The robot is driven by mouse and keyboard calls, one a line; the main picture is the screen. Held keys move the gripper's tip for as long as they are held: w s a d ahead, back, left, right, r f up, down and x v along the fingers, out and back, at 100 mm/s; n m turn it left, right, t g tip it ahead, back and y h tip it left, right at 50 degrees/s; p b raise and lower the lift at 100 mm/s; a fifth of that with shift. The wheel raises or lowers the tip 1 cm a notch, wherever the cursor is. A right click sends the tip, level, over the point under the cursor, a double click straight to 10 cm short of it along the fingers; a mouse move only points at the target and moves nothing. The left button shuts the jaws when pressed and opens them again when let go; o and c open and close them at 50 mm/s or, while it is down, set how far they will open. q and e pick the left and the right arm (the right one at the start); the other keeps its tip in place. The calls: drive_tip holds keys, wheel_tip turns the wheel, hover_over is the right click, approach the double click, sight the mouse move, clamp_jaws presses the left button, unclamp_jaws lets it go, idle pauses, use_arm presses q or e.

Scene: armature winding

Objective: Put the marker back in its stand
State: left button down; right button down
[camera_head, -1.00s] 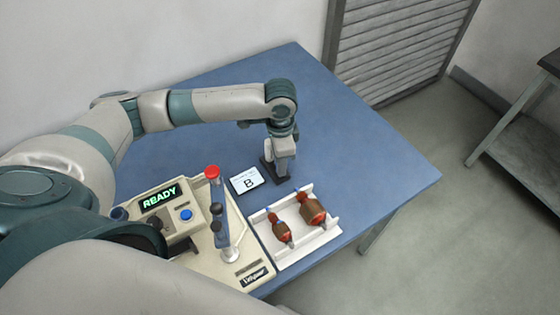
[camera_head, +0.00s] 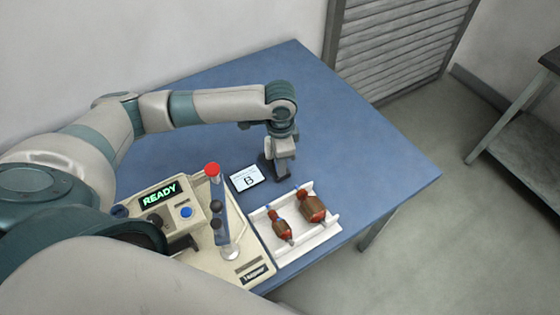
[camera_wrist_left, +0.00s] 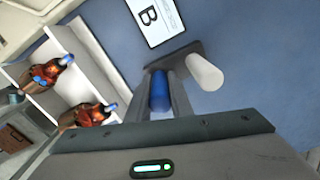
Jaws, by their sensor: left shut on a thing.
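My left gripper (camera_head: 281,174) points down near the middle of the blue table, just right of the card marked B. In the left wrist view, its two fingers (camera_wrist_left: 161,96) are shut on the blue marker (camera_wrist_left: 160,92), which shows between them. A dark flat stand base (camera_wrist_left: 185,54) lies at the fingertips, with a white cylinder (camera_wrist_left: 206,73) beside the right finger. The marker's lower end is hidden, so I cannot tell whether it sits in the stand. My right gripper is not in view.
The card (camera_head: 246,179) lies left of the gripper. A white tray (camera_head: 315,241) with two copper-wound armatures (camera_head: 281,228) stands in front. A winding machine reading READY (camera_head: 160,195), with a red-topped post (camera_head: 212,170), is at left. The table (camera_head: 370,165) is clear to the right.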

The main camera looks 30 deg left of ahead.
use_arm(q)
drive_tip(key=shift+f, duration=0.1)
idle(0.3)
drive_tip(key=c, duration=1.5)
unclamp_jaws()
wheel_tip(320, 180, up, 18)
drive_tip(key=b, duration=0.2)
drive_tip(key=shift+f+b, duration=0.25)
drive_tip(key=shift+b, duration=0.05)
drive_tip(key=shift+f, duration=0.1)
